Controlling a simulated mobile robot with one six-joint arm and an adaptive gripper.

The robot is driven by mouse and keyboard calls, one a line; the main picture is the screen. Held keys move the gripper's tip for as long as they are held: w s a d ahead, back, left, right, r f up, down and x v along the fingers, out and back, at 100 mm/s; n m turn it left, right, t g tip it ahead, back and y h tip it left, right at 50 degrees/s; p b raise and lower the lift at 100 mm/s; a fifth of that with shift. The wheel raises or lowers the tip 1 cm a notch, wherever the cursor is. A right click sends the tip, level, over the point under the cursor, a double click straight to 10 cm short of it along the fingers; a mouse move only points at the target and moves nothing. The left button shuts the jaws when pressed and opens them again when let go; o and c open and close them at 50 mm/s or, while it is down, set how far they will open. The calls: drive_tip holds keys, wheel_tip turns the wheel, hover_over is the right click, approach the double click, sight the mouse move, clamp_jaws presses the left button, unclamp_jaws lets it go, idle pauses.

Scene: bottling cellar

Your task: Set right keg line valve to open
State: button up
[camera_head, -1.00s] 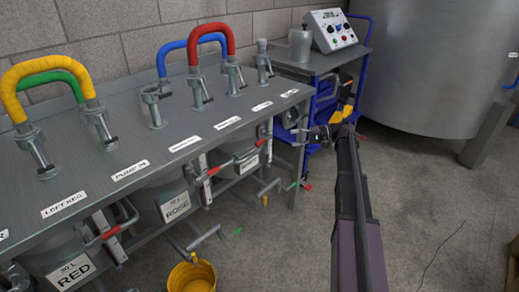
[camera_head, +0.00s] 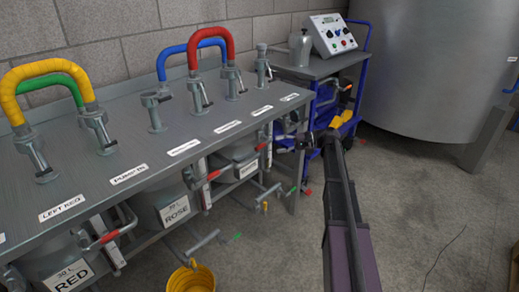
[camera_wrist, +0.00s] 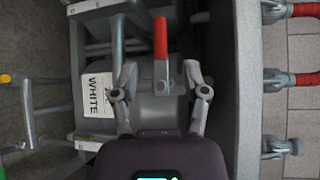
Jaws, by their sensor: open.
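The valve lever with a red handle (camera_wrist: 160,38) shows in the wrist view in front of a grey keg with a WHITE label (camera_wrist: 97,95). The red end points up in that picture, and the grey lower part of the lever lies between my fingers. My gripper (camera_wrist: 158,88) is open, one finger on each side of the lever, with gaps visible; depth is hard to judge. In the head view my gripper (camera_head: 288,138) is at the right end of the steel bench (camera_head: 105,205), small and partly merged with the clutter behind it. The lever's pivot is not clear.
Other red-handled levers sit at the ROSE keg (camera_head: 175,211) and the RED keg (camera_head: 73,276). Coloured hoses (camera_head: 45,72) arch over the bench. A blue trolley (camera_head: 325,68) stands behind my arm, near a large tank (camera_head: 430,70). A yellow bucket (camera_head: 192,279) is on the floor.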

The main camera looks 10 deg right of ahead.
sight(259, 147)
drive_tip(key=a, duration=0.5)
drive_tip(key=w+a+f+b, duration=0.1)
drive_tip(key=a, duration=0.2)
drive_tip(key=shift+w, duration=0.1)
clamp_jaws()
